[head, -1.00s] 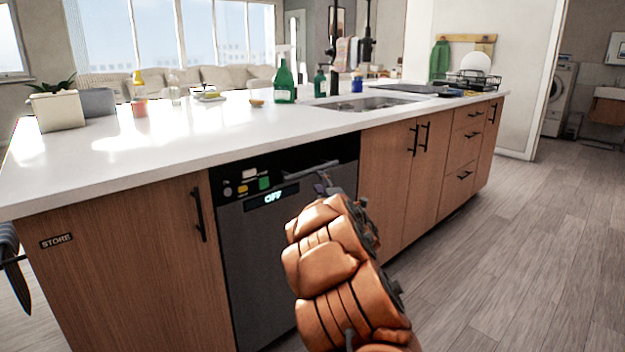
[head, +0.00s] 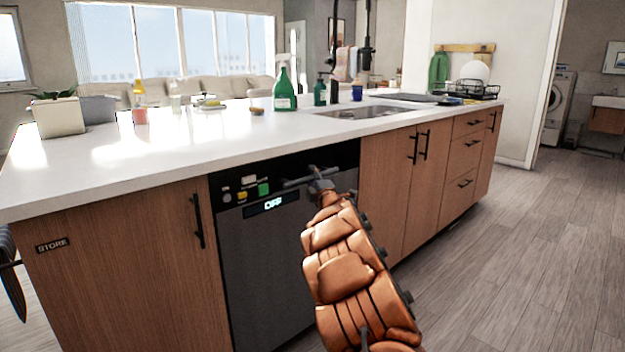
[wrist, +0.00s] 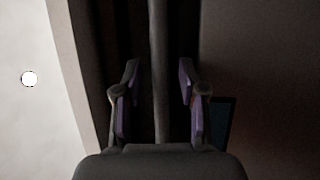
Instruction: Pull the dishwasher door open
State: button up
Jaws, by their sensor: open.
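The dishwasher (head: 265,265) has a dark grey front set in the wooden island, and its door is shut. Its display (head: 272,203) reads OFF. A dark bar handle (head: 295,183) runs across the top of the door. My gripper (head: 318,180) is at the handle, and the handle's right part is hidden behind it. In the wrist view, my open gripper (wrist: 158,95) has a purple-padded finger on each side of the handle bar (wrist: 159,60). Gaps show between bar and pads. How deep the bar sits between the fingers is hard to tell.
The white countertop (head: 170,150) overhangs just above the dishwasher. Wooden cabinets with black handles flank it, left (head: 120,265) and right (head: 388,190). Bottles and a green spray bottle (head: 284,88) stand on the counter. The wooden floor (head: 520,240) to the right is clear.

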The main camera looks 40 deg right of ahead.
jog(key=shift+w+d, duration=0.1)
jog(key=shift+w, duration=0.05)
jog(key=shift+c, duration=0.2)
grip_shut()
dwell(0.6)
